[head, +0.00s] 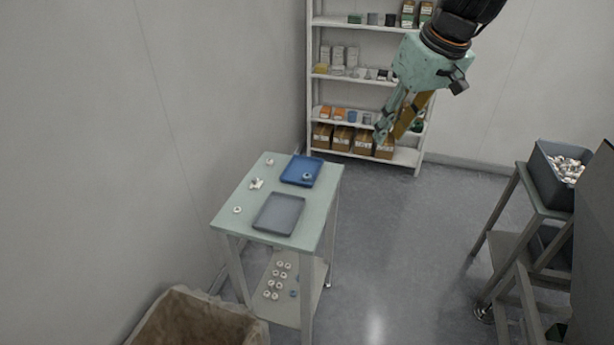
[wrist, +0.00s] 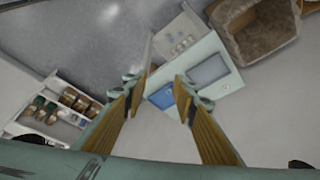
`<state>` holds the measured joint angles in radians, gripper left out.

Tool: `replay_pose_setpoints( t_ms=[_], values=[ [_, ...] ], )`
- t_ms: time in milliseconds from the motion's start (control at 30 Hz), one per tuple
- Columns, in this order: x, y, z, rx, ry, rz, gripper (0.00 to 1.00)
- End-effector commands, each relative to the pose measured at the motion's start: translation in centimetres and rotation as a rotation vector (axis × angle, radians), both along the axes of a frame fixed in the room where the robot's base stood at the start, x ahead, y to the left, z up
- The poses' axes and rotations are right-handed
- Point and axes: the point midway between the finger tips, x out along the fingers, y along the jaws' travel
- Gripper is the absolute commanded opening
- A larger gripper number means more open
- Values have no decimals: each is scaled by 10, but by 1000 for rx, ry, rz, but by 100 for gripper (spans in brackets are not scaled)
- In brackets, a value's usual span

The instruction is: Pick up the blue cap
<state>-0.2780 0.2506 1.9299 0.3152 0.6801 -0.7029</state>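A small blue cap (head: 307,176) lies in the blue tray (head: 296,166) at the back of the small table. Another blue cap (head: 293,293) lies among white caps on the table's lower shelf. My gripper (head: 388,132) hangs in the air to the right of the table, well above the floor and apart from both caps. In the wrist view its two fingers (wrist: 160,98) are spread with nothing between them. The blue tray (wrist: 161,97) shows there partly behind the right finger; the cap in it cannot be made out.
A grey tray (head: 279,213) lies in front of the blue one. A few white caps (head: 237,210) are loose on the table (head: 240,222). A lined brown bin (head: 196,320) stands in front. A stocked shelf (head: 367,80) is behind; a bin of caps (head: 553,177) stands right. Floor between is clear.

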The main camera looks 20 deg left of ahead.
Motion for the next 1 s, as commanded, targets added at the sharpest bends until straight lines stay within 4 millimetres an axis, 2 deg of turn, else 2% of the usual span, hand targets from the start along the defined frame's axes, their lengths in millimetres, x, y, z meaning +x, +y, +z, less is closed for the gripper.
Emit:
replay_pose_setpoints(
  t_ms=[500, 1000],
  values=[
    [72, 85, -57, 6, -12, 156, 26],
    [123, 168, -131, 7, -31, 301, 26]
  ],
)
